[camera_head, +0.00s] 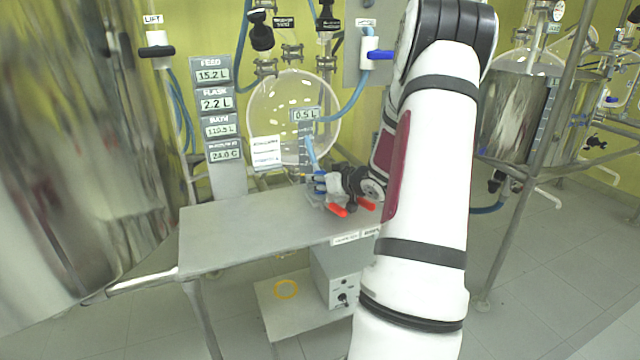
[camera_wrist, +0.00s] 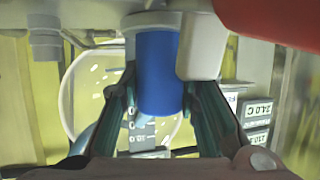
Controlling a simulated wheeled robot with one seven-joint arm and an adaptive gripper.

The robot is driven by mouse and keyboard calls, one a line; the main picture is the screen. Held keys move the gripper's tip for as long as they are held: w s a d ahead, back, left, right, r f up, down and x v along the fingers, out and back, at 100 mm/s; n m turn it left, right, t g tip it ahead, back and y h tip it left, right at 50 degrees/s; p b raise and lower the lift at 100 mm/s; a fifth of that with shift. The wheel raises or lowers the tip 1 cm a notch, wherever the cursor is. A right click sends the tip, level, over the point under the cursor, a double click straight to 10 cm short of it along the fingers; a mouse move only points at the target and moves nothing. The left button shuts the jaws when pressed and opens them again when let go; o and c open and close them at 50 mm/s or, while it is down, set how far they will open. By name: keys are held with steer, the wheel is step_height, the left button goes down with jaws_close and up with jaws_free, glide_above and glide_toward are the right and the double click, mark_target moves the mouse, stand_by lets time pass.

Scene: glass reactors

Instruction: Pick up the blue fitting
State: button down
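The blue fitting (camera_wrist: 158,75) is a short upright-looking cylinder in the middle of the wrist view, joined to a grey part at its top edge. In the head view the blue fitting (camera_head: 319,183) is small, near the back of the metal table, partly hidden by my gripper. My gripper (camera_wrist: 160,95) has one dark finger on each side of the fitting, close to it. A narrow gap seems to show at the right finger, and firm contact is not visible. In the head view my gripper (camera_head: 335,183) points left, low over the table.
Red handles (camera_head: 337,210) lie close beside the fitting; red also fills the wrist view's upper right. A pale block (camera_wrist: 202,45) adjoins the fitting. A round glass flask (camera_head: 285,110) stands behind. The metal table (camera_head: 230,235) is clear on its left.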

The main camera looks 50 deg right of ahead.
mark_target(320, 172)
steer(key=shift+r, duration=0.1)
step_height(320, 172, up, 9)
steer(key=p, duration=0.3)
steer(key=shift+s+r+p, duration=0.1)
steer(key=shift+r+p, duration=0.2)
steer(key=shift+p, duration=0.7)
steer(key=shift+r, duration=0.15)
steer(key=shift+r+p, duration=0.45)
steer(key=shift+r, duration=0.3)
steer(key=shift+r+p, duration=0.9)
steer(key=shift+p, duration=0.2)
